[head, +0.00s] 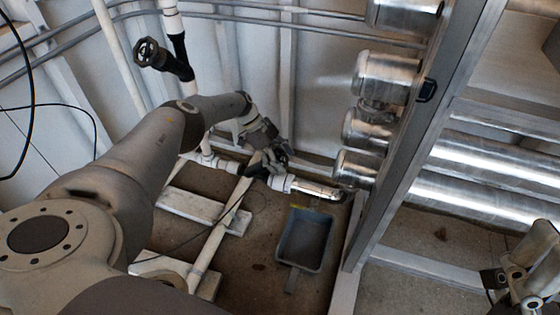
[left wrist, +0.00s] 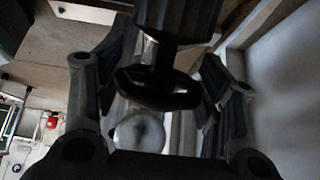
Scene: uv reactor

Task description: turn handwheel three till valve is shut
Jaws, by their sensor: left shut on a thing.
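My left gripper (head: 268,158) reaches down to a dark valve on the low pipe, near the wall. In the left wrist view a dark handwheel (left wrist: 158,90) with a thick black body sits between the two fingers, and the gripper is shut on it. The fingers hide most of this wheel in the head view. Another black handwheel (head: 147,52) stands free on a black stem at upper left. No number shows on either wheel. My right gripper (head: 522,283) is partly in view at the lower right, away from the valves; its jaw opening is unclear.
A blue-grey tray (head: 305,240) lies on the floor right of the valve. White pipe (head: 222,232) and pale blocks (head: 203,212) are on the floor. A metal frame (head: 412,125) with shiny cylinders (head: 385,78) stands at right. Cables hang at left.

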